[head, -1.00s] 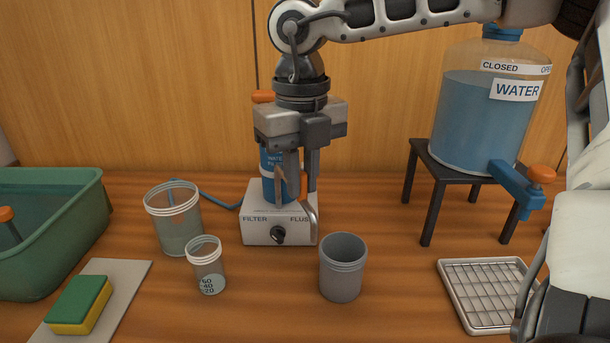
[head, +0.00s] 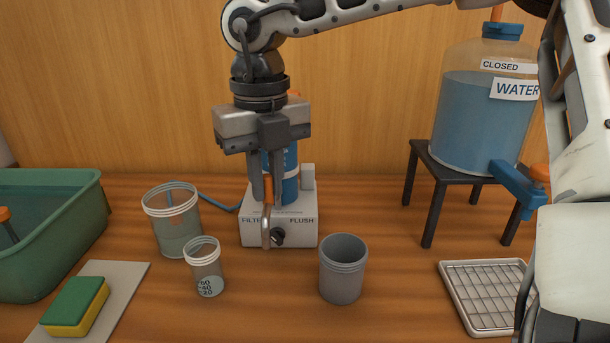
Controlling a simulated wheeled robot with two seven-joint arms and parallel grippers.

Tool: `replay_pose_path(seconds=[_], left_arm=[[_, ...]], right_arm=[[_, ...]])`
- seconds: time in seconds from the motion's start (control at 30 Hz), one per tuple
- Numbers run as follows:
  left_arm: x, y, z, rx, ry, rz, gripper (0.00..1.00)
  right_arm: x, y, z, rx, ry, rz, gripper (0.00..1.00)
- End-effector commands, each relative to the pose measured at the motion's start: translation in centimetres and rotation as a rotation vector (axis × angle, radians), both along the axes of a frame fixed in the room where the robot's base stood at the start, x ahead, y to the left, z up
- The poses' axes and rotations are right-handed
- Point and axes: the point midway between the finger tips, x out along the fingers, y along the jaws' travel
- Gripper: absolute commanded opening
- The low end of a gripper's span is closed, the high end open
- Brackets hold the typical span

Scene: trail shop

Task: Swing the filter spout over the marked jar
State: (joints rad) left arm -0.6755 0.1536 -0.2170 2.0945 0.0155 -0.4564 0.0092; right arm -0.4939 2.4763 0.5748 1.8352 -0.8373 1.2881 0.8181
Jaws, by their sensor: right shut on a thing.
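The filter unit (head: 258,232) is a white box labelled FILTER and FLUSH, with a black knob and a blue cartridge (head: 289,178). My right gripper (head: 268,190) is shut on the orange-sleeved part of the spout (head: 266,230). The metal spout end hangs in front of the box, left of the knob, over no jar. A small clear jar (head: 206,268) with printed 60, 40, 20 marks stands front left of the spout. A larger clear jar (head: 173,228) stands behind it. A grey cup (head: 342,270) stands front right. My left gripper is out of view.
A green basin (head: 75,215) and a sponge (head: 75,305) on a grey mat (head: 122,285) are at left. A water jug (head: 480,120) stands on a dark stand (head: 430,200) at right. A wire-rack tray (head: 490,295) lies front right. Bare table separates small jar and cup.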

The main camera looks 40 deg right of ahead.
Motion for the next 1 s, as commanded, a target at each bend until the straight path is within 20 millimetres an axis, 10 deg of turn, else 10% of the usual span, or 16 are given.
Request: replay_pose_path(seconds=[1.0], left_arm=[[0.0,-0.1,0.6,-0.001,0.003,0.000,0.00]], right_arm=[[4.1,3.2,0.1,0.002,0.002,0.002,0.02]])
